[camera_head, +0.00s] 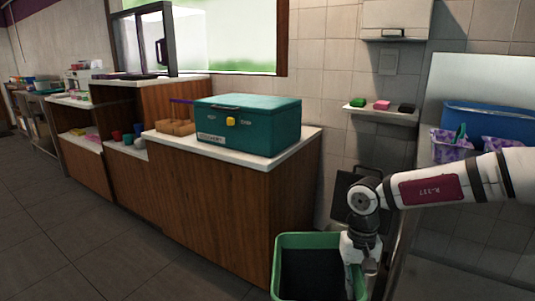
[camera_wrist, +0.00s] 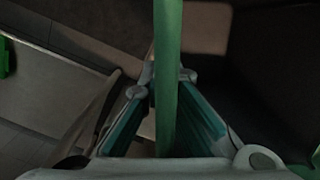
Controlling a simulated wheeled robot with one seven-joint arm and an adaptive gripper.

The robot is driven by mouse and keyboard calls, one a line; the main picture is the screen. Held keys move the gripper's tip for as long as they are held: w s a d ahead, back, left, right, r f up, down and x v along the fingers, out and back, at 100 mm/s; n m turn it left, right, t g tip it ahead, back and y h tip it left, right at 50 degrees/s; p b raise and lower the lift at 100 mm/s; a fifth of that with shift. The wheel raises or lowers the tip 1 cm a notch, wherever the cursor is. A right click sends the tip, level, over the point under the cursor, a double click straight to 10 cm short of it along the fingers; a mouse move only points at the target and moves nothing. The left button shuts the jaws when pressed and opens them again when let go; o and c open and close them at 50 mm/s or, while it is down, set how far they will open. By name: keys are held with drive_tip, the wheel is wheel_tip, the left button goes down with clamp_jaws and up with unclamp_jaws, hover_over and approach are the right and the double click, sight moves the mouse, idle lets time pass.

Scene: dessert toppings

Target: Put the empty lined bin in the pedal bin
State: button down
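A green open-topped bin (camera_head: 277,271) with a dark inside is at the bottom of the head view, in front of the wooden counter's right end. No contents can be made out in its dark inside. My gripper (camera_head: 362,268) points down at its right rim. In the wrist view the green rim (camera_wrist: 168,60) runs between the two fingers of my gripper (camera_wrist: 166,80), whose tips close against it from both sides. Whether the bin touches the floor is cut off. A dark panel (camera_head: 344,190) stands by the wall behind my arm; I cannot tell whether it is the pedal bin.
A wooden counter (camera_head: 240,198) with a teal box (camera_head: 262,122) stands left of the bin. A wall shelf (camera_head: 380,114) holds small coloured blocks. A blue container (camera_head: 490,120) and purple patterned items (camera_head: 450,147) are at right. Open floor (camera_head: 130,245) lies at left.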

drive_tip(key=shift+w+a+r+n, duration=0.2)
drive_tip(key=shift+a+r+n, duration=0.1)
drive_tip(key=shift+a, duration=0.15)
drive_tip(key=shift+w+a+r+n, duration=0.2)
drive_tip(key=shift+a+r+n, duration=0.1)
drive_tip(key=shift+a, duration=0.15)
